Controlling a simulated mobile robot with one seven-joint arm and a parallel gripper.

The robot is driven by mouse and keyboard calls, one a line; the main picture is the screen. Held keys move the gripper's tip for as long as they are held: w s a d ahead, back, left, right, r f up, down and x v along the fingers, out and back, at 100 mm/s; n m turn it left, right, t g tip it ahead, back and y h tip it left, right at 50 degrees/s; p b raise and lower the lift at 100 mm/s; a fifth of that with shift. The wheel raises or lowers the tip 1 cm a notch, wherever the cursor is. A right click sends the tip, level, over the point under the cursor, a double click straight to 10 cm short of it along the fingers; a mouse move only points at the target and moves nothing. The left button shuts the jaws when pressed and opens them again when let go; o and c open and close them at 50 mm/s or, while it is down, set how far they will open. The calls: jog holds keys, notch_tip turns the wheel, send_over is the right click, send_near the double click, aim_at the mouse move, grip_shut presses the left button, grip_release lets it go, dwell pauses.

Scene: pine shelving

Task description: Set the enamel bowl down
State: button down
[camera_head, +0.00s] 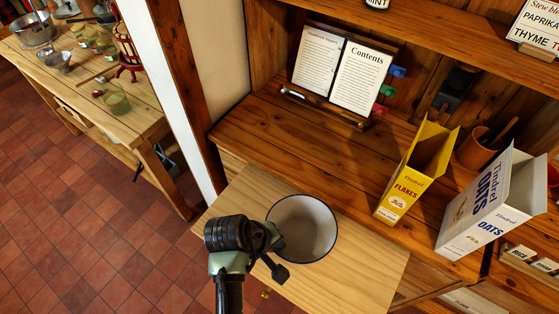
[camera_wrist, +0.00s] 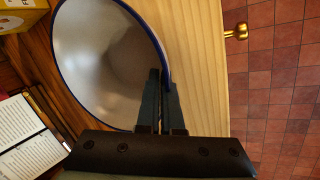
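The enamel bowl (camera_head: 303,226) is white inside with a dark blue rim. It is over the pale pull-out board, and I cannot tell whether its base touches the wood. In the wrist view the bowl (camera_wrist: 100,60) fills the upper left. My gripper (camera_head: 277,256) is at the bowl's near left edge. In the wrist view my gripper (camera_wrist: 161,78) has one finger inside the bowl and one outside, closed together on the rim. The bowl's underside is hidden.
The pale board (camera_head: 350,270) has bare wood right of the bowl; its brass knob (camera_wrist: 236,32) shows. Behind stand a yellow flakes box (camera_head: 402,185), an oats box (camera_head: 480,208) and an open book (camera_head: 335,70). A wooden table (camera_head: 100,90) with several vessels is left.

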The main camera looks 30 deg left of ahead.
jog(key=shift+f, duration=1.9)
jog(key=shift+f, duration=0.2)
jog(key=c, duration=1.1)
grip_release()
jog(key=shift+r, duration=0.15)
